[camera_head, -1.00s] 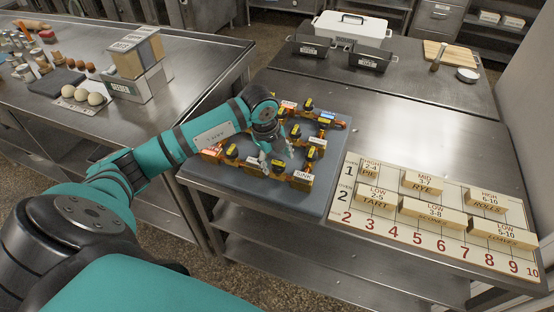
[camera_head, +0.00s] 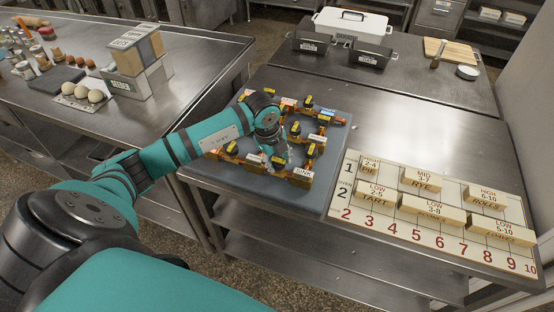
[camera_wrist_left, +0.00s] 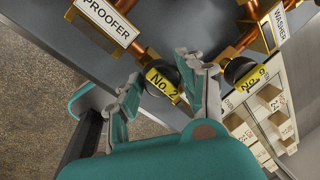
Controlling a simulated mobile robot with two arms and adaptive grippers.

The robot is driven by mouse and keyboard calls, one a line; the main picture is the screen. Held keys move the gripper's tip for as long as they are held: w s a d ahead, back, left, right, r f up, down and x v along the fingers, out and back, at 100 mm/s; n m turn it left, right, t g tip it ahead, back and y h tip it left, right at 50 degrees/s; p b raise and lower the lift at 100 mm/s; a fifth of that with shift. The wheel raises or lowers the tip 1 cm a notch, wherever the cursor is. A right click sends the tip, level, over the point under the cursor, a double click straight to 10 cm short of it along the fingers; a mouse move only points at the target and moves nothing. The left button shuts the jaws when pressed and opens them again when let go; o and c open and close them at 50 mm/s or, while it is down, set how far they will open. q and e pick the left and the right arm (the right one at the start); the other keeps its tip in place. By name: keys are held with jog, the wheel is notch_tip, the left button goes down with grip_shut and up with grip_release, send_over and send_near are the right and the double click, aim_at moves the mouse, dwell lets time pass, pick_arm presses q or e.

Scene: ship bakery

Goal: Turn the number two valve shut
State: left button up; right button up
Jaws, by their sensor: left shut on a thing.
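The number two valve (camera_wrist_left: 163,84) shows in the left wrist view with a yellow "No. 2" tag and a dark rounded part, on a copper pipe. My left gripper (camera_wrist_left: 168,90) has one finger on each side of it and is shut on it. In the head view my left gripper (camera_head: 277,158) is low over the grey pipe board (camera_head: 262,198), and the arm hides part of the pipework. My right gripper is not in view.
A valve tagged "No. 9" (camera_wrist_left: 248,80) is close to the right finger. "PROOFER" (camera_wrist_left: 107,20) and "WASHER" (camera_wrist_left: 280,22) labels sit on nearby pipework. A numbered board (camera_head: 400,238) with labelled blocks lies right of the pipe board.

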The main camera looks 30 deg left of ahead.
pick_arm(q)
jog(key=shift+w+a+f+m+h+b, duration=0.1)
jog(key=shift+m+h+b, duration=0.05)
jog(key=shift+m+b, duration=0.75)
jog(key=shift+w+f+m+h+b, duration=0.1)
jog(key=shift+m+h+b, duration=0.05)
jog(key=shift+m+b, duration=0.7)
jog(key=m+g+b, duration=0.1)
jog(key=m+b, duration=0.2)
jog(key=m, duration=0.1)
jog(key=shift+r+m+h, duration=0.1)
jog(key=shift+m+h, duration=0.15)
jog(key=shift+h, duration=0.15)
jog(key=m+g+b, duration=0.1)
jog(key=m+b, duration=0.1)
jog(key=m, duration=0.3)
jog(key=shift+w+b, duration=0.1)
jog(key=shift+b, duration=0.25)
jog(key=m+b, duration=0.1)
jog(key=m, duration=0.3)
jog(key=shift+w+r+m+g+b, duration=0.1)
jog(key=shift+r+m+g+b, duration=0.05)
jog(key=shift+m+g+b, duration=0.2)
jog(key=o, duration=1.2)
jog(key=shift+c, duration=0.2)
